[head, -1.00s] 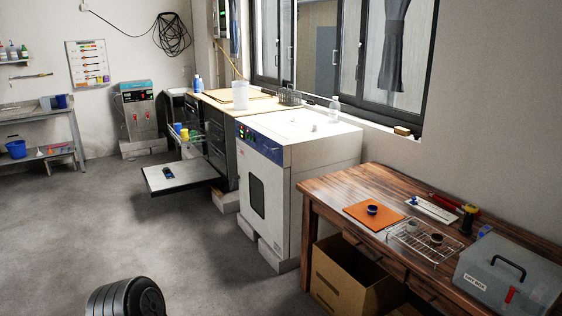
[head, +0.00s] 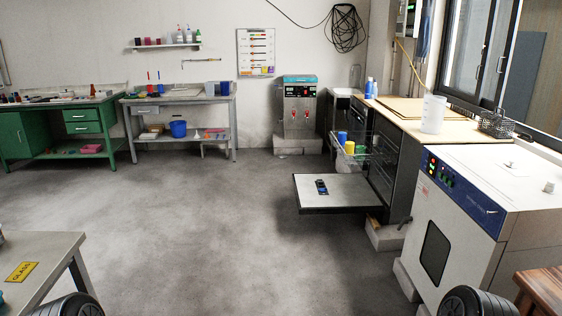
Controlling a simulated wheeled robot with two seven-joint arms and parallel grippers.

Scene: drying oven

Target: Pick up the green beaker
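I cannot make out a green beaker in the head view. A wire basket (head: 376,157) in the dark cabinet on the right holds a yellow cup (head: 349,147) and a blue cup (head: 342,137). A large pale translucent beaker (head: 433,114) stands on the wooden top of that cabinet. Dark rounded parts of my own arms show at the bottom left and bottom right edges. Neither of my grippers is in view.
A grey table (head: 50,246) with a yellow GLASS label is at lower left. The white drying oven (head: 455,225) stands at right. An open drop-down door (head: 337,199) juts over the floor. A green bench (head: 60,128) and grey bench (head: 180,99) line the back. The middle floor is clear.

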